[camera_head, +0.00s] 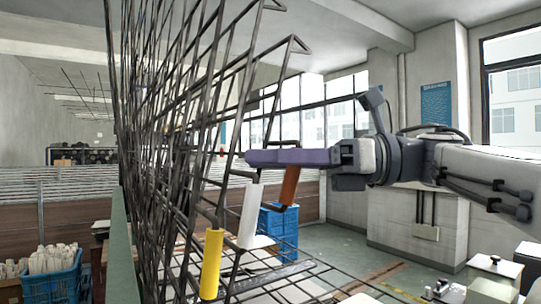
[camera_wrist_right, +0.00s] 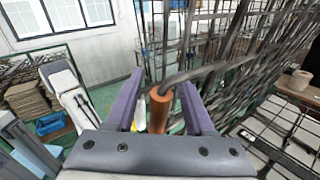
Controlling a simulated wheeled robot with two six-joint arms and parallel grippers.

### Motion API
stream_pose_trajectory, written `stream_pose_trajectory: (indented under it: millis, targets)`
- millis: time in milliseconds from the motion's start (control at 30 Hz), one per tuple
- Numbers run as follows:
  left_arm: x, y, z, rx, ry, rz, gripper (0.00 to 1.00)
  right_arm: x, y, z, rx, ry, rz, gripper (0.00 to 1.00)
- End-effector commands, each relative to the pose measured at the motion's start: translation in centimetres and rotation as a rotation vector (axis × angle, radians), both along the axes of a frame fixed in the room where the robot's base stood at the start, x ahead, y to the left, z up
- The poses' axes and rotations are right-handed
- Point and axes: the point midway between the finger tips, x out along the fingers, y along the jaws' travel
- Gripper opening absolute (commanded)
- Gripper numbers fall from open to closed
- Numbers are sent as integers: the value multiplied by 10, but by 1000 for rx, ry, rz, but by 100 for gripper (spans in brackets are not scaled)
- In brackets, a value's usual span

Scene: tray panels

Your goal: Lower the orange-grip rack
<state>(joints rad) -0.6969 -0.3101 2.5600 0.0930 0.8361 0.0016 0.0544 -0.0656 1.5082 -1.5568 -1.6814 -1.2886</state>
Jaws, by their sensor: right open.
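Several dark wire racks (camera_head: 182,130) stand upright, slightly tilted, at the left centre of the head view. The orange grip (camera_head: 290,185) hangs on one rack's edge, beside a white grip (camera_head: 250,215) and a yellow grip (camera_head: 211,263). My right gripper (camera_head: 250,158) has purple fingers and comes in from the right, level with the top of the orange grip. In the right wrist view, the orange grip (camera_wrist_right: 160,110) shows between the open, apart fingers (camera_wrist_right: 160,90). I cannot tell whether they touch it. My left gripper is out of view.
A wire rack lies flat (camera_head: 300,272) at the bottom of the head view. Blue crates (camera_head: 280,230) stand on the floor behind, and another crate (camera_head: 55,275) holds pale rolls at lower left. White boxes (camera_head: 495,265) stand at lower right. A green post (camera_head: 122,250) borders the racks.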

Motion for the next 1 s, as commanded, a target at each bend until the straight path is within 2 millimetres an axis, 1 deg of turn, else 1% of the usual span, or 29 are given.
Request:
stream_pose_trajectory:
  millis: [33,67,100,200,1000]
  targets:
    - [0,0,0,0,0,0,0,0,0,0,0,0,0,53]
    - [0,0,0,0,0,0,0,0,0,0,0,0,0,49]
    - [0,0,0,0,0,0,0,0,0,0,0,0,0,34]
    - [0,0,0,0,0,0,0,0,0,0,0,0,0,0]
    - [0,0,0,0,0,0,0,0,-1,0,0,0,1,0]
